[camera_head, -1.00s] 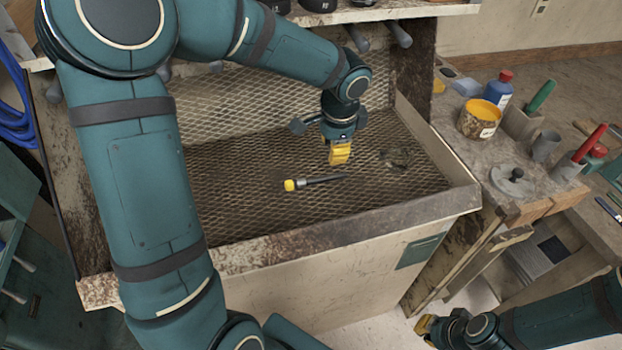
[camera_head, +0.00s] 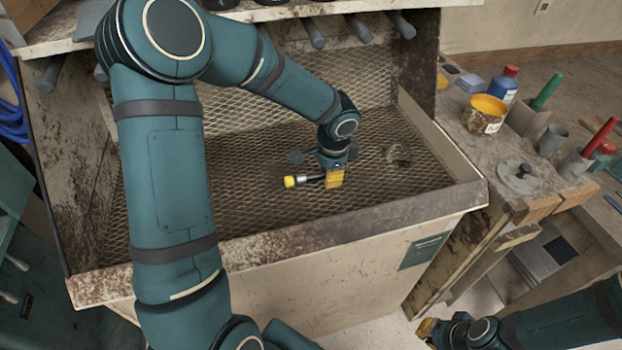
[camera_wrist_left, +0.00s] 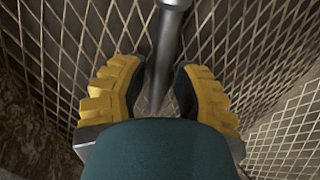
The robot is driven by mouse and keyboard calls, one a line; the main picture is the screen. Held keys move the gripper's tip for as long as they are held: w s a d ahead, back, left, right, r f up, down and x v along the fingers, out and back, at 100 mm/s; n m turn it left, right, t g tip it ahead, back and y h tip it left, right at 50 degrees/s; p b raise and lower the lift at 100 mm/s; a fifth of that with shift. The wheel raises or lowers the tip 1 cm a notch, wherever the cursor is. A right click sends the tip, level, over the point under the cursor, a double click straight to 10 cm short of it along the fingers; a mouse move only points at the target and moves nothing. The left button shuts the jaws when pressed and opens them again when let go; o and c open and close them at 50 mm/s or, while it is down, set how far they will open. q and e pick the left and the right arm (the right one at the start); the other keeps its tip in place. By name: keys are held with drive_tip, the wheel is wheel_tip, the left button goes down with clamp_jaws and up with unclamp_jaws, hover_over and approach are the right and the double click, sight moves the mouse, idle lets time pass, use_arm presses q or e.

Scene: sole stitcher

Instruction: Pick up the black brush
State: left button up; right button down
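The black brush, with a dark shaft and a yellow end (camera_head: 290,181), lies on the mesh floor of the sink-like bench. My left gripper (camera_head: 334,178) is down at the shaft, to the right of the yellow end, and hides the rest of the brush. In the left wrist view the shaft (camera_wrist_left: 168,45) runs between the two yellow-padded fingers of the left gripper (camera_wrist_left: 160,95), which stand apart with a gap on each side. My right gripper (camera_head: 428,327) is low at the right, away from the brush; its opening is too small to make out.
The mesh tray has raised walls and a front rim (camera_head: 350,228). On the right bench stand a yellow-topped pot (camera_head: 484,114), a blue bottle (camera_head: 503,86), a grey lidded disc (camera_head: 519,178) and several tools. Handles overhang the back. The mesh around the brush is mostly clear.

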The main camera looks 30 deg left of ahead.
use_arm(q)
drive_tip(key=shift+o, duration=0.3)
clamp_jaws()
drive_tip(key=shift+r, duration=0.1)
wheel_tip(320, 180, up, 10)
drive_tip(key=p, duration=0.2)
drive_tip(key=shift+p, duration=0.4)
